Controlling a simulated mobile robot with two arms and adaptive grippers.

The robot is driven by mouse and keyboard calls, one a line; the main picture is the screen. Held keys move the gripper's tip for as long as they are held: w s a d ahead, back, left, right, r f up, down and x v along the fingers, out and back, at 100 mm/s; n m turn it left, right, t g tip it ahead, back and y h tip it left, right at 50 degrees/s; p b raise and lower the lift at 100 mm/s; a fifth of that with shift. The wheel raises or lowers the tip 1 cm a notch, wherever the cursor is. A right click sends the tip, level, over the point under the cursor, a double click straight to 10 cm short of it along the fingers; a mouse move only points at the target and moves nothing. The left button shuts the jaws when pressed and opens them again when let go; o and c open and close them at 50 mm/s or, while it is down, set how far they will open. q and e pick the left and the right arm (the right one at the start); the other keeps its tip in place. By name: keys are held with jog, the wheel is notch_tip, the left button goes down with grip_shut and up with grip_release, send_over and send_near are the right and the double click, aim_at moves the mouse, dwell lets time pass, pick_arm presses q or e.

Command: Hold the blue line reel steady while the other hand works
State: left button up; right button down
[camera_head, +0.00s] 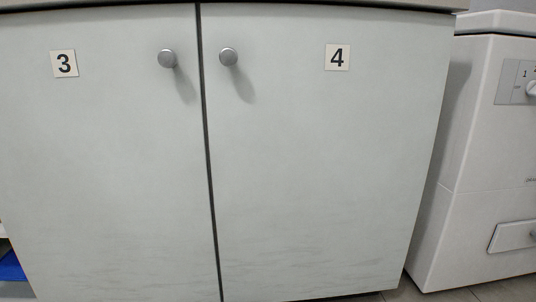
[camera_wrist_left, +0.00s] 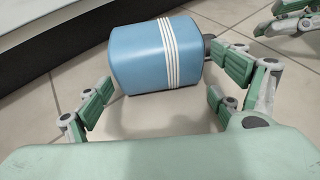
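The blue line reel (camera_wrist_left: 138,55) shows in the left wrist view as a blue rounded block with white stripes near its right end. A dark knob (camera_wrist_left: 209,46) is on its right side. My left gripper (camera_wrist_left: 161,90) is open around it, with green-padded fingers on its left and right. Gaps show beside the reel on the left and lower right; whether the upper right finger touches it, I cannot tell. Part of my right gripper (camera_wrist_left: 278,18) shows at the upper right, apart from the reel; its opening is unclear. The head view shows neither gripper nor reel.
In the head view, cabinet doors numbered 3 (camera_head: 110,150) and 4 (camera_head: 320,160) are closed, each with a round knob. A white appliance (camera_head: 485,160) stands at the right. Tiled floor (camera_wrist_left: 222,16) and a dark ledge (camera_wrist_left: 60,40) show in the wrist view.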

pick_arm(q)
jog(key=shift+o, duration=0.9)
jog(key=shift+r, duration=0.1)
